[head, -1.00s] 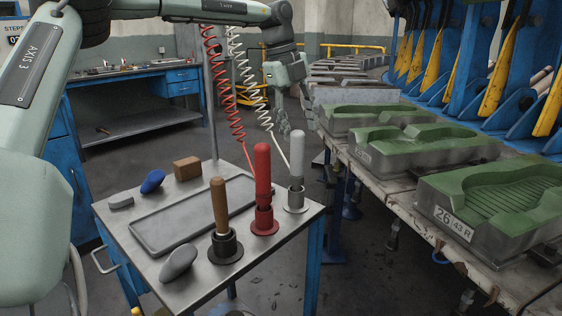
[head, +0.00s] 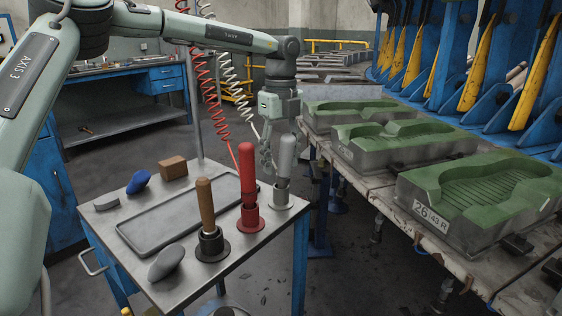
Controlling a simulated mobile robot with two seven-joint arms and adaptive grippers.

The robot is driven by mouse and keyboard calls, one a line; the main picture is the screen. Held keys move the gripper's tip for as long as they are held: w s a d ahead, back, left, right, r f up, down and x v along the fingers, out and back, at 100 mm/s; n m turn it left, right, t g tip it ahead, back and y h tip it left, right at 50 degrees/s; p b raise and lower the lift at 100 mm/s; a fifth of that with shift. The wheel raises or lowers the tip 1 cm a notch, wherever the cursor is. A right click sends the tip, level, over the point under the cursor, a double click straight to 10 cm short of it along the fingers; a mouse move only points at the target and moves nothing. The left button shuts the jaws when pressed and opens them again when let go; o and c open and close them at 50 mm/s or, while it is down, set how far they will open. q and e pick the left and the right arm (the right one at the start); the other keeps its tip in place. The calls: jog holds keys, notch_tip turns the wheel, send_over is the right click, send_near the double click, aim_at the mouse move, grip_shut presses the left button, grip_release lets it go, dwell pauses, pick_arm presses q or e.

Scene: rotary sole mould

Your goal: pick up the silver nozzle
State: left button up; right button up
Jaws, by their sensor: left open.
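The silver nozzle (head: 286,156) stands upright in its round holder at the back right corner of the small metal table, with a white coiled hose (head: 236,85) hanging near it. My left gripper (head: 266,158) is open just behind and to the left of the silver nozzle's upper part. The nozzle partly overlaps the gripper's fingers in the head view, and I cannot tell whether they touch. My right gripper is not in view.
A red nozzle (head: 247,175) and a wooden-handled tool (head: 206,205) stand close by in holders. The table holds a shallow tray (head: 140,243), a brown block (head: 173,168) and a blue item (head: 138,182). Green moulds (head: 480,180) line the bench at right.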

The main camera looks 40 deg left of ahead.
pick_arm(q)
jog(key=shift+r, duration=0.1)
jog(key=c, duration=1)
jog(key=shift+r, duration=0.1)
jog(key=shift+c, duration=0.2)
